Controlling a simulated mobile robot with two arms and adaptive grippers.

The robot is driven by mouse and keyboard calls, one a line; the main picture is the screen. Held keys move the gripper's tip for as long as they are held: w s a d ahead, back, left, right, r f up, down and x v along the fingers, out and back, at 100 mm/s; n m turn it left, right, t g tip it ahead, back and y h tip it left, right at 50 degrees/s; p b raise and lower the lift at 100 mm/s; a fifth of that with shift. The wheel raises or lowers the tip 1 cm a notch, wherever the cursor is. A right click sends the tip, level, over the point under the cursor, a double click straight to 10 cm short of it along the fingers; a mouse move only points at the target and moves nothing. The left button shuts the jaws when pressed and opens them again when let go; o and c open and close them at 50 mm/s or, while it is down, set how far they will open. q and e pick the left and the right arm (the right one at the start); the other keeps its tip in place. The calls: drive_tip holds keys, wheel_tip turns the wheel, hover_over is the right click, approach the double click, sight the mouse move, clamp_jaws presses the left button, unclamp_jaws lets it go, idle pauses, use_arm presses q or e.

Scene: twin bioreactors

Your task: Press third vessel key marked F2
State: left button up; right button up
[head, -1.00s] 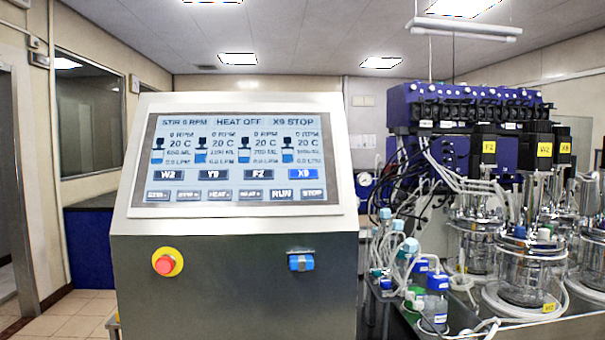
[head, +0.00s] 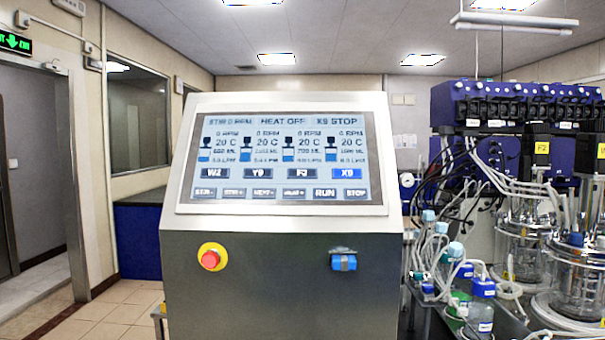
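The control console's touchscreen (head: 285,158) faces me in the middle of the head view. Its row of dark vessel keys reads W2 (head: 215,173), Y9 (head: 258,173), F2 (head: 302,173) and X9 (head: 346,173) from left to right. The F2 key is third and dark. The X9 key is bright blue, and the header reads STIR 0 RPM, HEAT OFF, X9 STOP. Neither of my grippers shows in the head view.
A red stop button (head: 210,257) and a blue part (head: 343,262) sit on the console front below the screen. Glass vessels (head: 522,250), bottles (head: 481,305) and tubing crowd the bench at right. Open tiled floor (head: 105,318) lies at left.

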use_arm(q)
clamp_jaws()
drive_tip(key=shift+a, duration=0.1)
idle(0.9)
